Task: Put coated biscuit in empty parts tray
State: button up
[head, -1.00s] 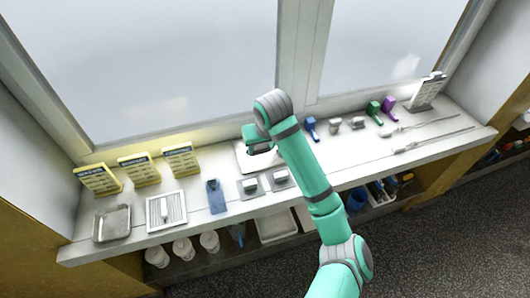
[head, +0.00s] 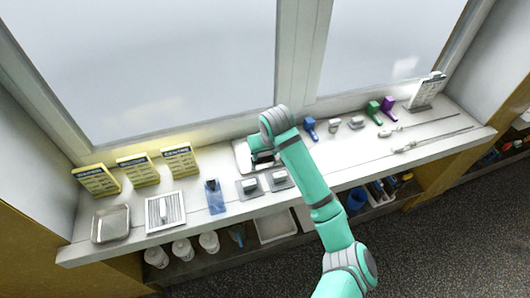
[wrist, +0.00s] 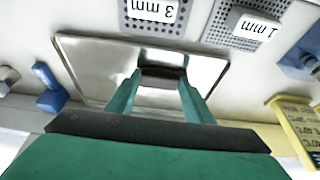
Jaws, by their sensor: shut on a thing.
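My gripper (wrist: 158,88) is shut on a dark brown coated biscuit (wrist: 162,73), held between the two green fingertips. In the wrist view they are over a shiny metal tray (wrist: 90,62), inside its outline. I cannot tell whether the biscuit touches the tray floor. The bare part of this tray that shows is empty. In the head view the tray (head: 241,150) lies at the back of the shelf, partly hidden by my gripper (head: 262,162); the biscuit is hard to make out there.
Mesh plates marked 3 mm (wrist: 155,12) and 1 mm (wrist: 250,28) lie beside the tray. Another empty metal tray (head: 110,223) and a white grille (head: 165,211) are at the left. Yellow signs (head: 138,170) stand at the back. A blue object (head: 310,128) is right of my arm.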

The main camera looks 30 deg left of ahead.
jog(key=o, duration=0.8)
jog(key=v, duration=1.2)
jog(key=shift+r, duration=0.15)
